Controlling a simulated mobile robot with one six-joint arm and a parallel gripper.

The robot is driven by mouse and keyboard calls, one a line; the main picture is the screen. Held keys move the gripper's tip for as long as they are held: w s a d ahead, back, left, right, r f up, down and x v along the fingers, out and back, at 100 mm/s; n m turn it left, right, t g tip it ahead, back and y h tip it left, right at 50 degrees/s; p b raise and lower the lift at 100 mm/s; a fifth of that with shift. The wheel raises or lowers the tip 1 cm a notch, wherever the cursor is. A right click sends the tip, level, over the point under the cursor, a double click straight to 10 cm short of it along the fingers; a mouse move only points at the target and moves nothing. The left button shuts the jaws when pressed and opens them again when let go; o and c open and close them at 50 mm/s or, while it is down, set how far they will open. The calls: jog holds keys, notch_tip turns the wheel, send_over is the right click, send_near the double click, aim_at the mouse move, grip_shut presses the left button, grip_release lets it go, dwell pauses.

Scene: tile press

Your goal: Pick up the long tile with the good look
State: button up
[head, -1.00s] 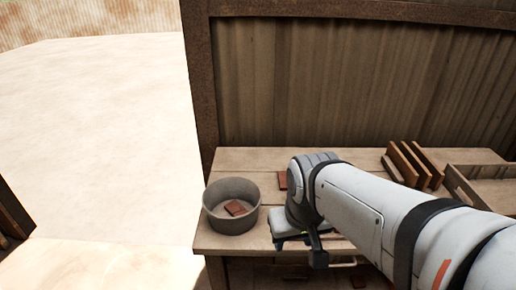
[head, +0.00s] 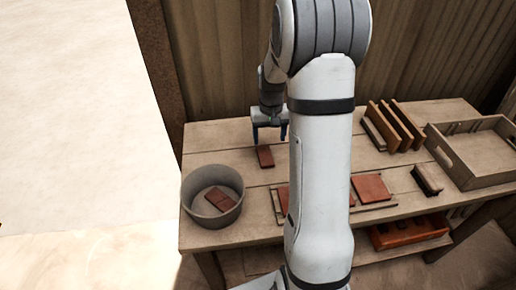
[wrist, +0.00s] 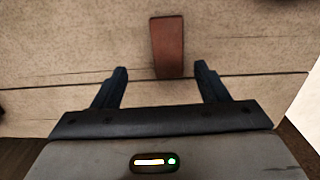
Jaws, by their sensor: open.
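A long reddish-brown tile (head: 265,156) lies flat on the wooden table, towards the back left. In the wrist view the tile (wrist: 167,46) lies ahead of my gripper (wrist: 163,80), its near end between the fingertips. My gripper (head: 270,136) is open and empty, above and just behind the tile in the head view. I cannot tell its exact height. Reddish tiles (head: 217,198) lie in a round grey tub at the left. A squarish red tile (head: 370,188) lies on a low rack at the front; another is partly hidden by my arm.
The grey tub (head: 213,219) stands at the table's (head: 425,206) left end. A slotted wooden rack (head: 396,127), a wooden tray (head: 459,163) and a brush (head: 427,179) are at the right. An orange-red crate (head: 409,232) sits below. A plank wall stands behind.

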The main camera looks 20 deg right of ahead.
aim_at(265, 156)
jog(key=shift+f, duration=0.45)
jog(key=f, duration=0.4)
jog(key=a+f+p, duration=0.1)
jog(key=f, duration=0.2)
jog(key=shift+w, duration=0.2)
jog(key=shift+r, duration=0.1)
jog(key=c, duration=1.1)
